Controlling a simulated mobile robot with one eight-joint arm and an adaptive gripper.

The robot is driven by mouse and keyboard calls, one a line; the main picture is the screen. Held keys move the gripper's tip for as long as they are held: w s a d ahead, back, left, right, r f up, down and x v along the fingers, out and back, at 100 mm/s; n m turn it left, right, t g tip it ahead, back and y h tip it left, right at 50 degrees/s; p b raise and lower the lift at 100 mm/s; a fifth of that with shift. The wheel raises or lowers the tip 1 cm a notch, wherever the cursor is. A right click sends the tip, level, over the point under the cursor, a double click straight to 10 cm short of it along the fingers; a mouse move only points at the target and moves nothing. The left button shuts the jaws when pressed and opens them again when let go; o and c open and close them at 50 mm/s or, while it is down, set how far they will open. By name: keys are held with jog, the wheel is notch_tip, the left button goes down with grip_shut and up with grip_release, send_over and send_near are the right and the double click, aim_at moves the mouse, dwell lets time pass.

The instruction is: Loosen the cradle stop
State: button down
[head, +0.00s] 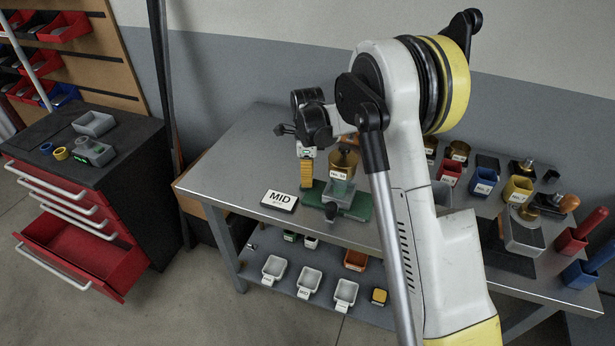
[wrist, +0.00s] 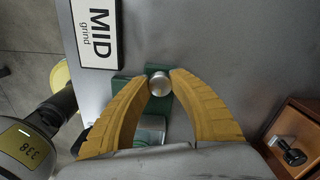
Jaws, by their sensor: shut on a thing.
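The cradle stop appears as a round silver knob (wrist: 159,84) on a green base (wrist: 134,84) in the wrist view. My gripper (wrist: 160,76) has its two yellow ribbed fingers closed on this knob, one on each side. In the head view my gripper (head: 307,184) points down at the left end of the green base (head: 352,212). The knob is hidden there behind the fingers. A brass-coloured vessel with a label (head: 343,162) stands on the cradle, just right of my gripper. Whether the stop is loose or tight cannot be told.
A MID card (head: 280,200) lies on the bench left of the base. Several cups and tools stand at the bench's right. White trays (head: 309,282) sit on the lower shelf. A grey part labelled 338 (wrist: 24,148) is close in the wrist view. A red drawer (head: 84,250) hangs open.

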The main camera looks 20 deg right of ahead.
jog(key=n, duration=0.6)
jog(key=shift+s+a+p, duration=0.1)
jog(key=shift+p, duration=0.3)
jog(key=n, duration=0.7)
jog(key=shift+n, duration=0.3)
jog(key=n, duration=0.3)
jog(key=shift+s+n+p, duration=0.1)
jog(key=shift+n+p, duration=0.2)
jog(key=shift+p, duration=0.05)
jog(key=n, duration=0.3)
jog(key=shift+n, duration=0.4)
jog(key=n, duration=0.6)
jog(key=shift+d+n, duration=0.2)
jog(key=shift+n, duration=0.1)
